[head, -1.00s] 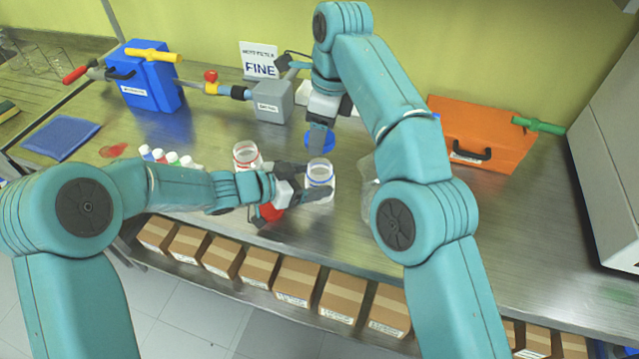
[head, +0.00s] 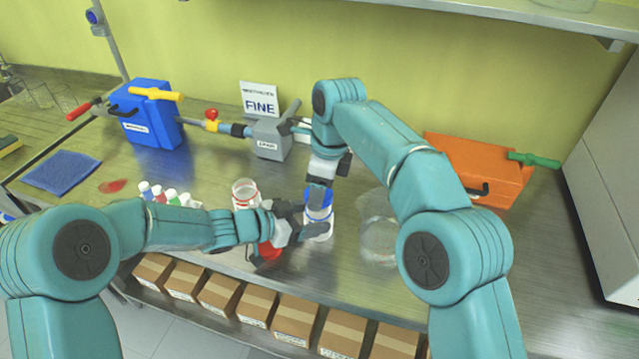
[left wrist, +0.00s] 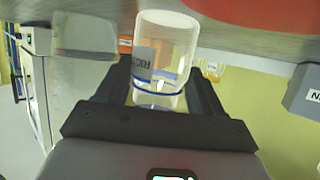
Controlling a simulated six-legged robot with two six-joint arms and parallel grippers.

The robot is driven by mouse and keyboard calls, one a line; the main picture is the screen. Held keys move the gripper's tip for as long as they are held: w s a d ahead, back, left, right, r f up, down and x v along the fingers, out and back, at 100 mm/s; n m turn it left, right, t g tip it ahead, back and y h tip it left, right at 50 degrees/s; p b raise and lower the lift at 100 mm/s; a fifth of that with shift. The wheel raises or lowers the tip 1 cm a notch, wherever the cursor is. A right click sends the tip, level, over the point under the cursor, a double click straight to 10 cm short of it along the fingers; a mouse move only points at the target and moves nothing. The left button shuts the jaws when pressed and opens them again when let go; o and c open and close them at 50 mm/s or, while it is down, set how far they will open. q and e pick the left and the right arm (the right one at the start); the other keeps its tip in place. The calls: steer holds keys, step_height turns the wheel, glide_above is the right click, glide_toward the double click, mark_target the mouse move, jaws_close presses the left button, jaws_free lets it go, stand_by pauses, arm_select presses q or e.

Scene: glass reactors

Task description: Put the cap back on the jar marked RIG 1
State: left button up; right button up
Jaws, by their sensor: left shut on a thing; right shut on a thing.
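A clear jar with a blue neck ring (head: 318,229) stands upright on the bench. My left gripper (head: 303,226) is shut around its side; in the left wrist view, upside down, the jar (left wrist: 165,50) sits between both fingers (left wrist: 160,95). My right gripper (head: 318,186) points down, shut on a blue cap (head: 318,198) at the jar's mouth. I cannot tell whether the cap rests on the rim or hovers just above it. The cap does not show in the left wrist view.
A clear jar with a red ring (head: 245,192) stands open left of the held jar. A red cap (head: 268,250) lies below my left gripper. Small capped bottles (head: 170,195) stand further left, and a glass vessel (head: 380,235) stands close on the right.

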steer(key=shift+f, duration=0.1)
steer(key=shift+f, duration=0.8)
steer(key=shift+f, duration=0.55)
arm_select(q)
jaws_close()
arm_select(e)
steer(key=m, duration=0.6)
steer(key=shift+t+h, duration=0.3)
steer(key=shift+t, duration=0.1)
steer(key=o, duration=1)
